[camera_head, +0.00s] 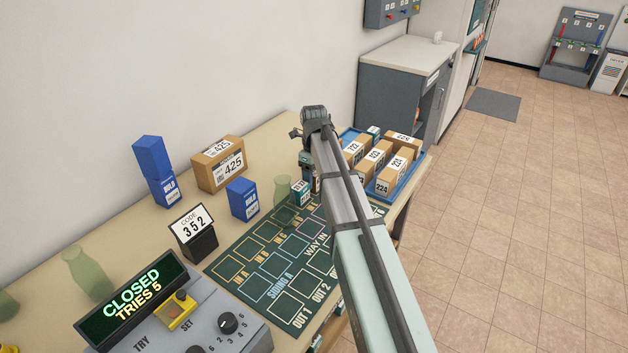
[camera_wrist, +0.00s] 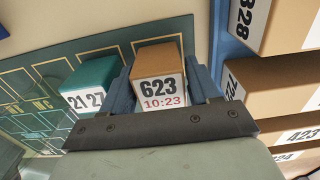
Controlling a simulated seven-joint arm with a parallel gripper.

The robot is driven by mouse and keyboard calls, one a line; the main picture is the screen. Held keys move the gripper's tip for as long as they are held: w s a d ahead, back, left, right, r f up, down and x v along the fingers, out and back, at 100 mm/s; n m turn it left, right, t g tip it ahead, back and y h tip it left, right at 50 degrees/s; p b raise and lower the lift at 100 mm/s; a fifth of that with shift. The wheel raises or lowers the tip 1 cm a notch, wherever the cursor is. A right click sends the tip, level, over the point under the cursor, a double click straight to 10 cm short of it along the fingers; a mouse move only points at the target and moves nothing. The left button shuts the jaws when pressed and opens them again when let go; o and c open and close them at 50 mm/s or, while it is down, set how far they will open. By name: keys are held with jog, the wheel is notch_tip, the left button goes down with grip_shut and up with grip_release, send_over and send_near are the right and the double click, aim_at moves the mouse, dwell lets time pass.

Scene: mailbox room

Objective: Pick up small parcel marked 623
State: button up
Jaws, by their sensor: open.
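The small brown parcel marked 623 (camera_wrist: 160,62), with 10:23 in red under the number, stands on the green mat in the wrist view. My gripper (camera_wrist: 163,84) is open, with one blue finger at each side of the parcel. I cannot tell whether either finger touches it. In the head view my arm hides most of the gripper and the parcel.
A teal box (camera_wrist: 92,76) marked 21 27 stands close left of the parcel. A blue tray (camera_head: 408,188) of brown parcels is close on the right. The green mat (camera_head: 232,268), a 425 box (camera_head: 220,165) and blue boxes (camera_head: 242,199) are on the table.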

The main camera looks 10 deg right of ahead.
jog(key=c, duration=0.8)
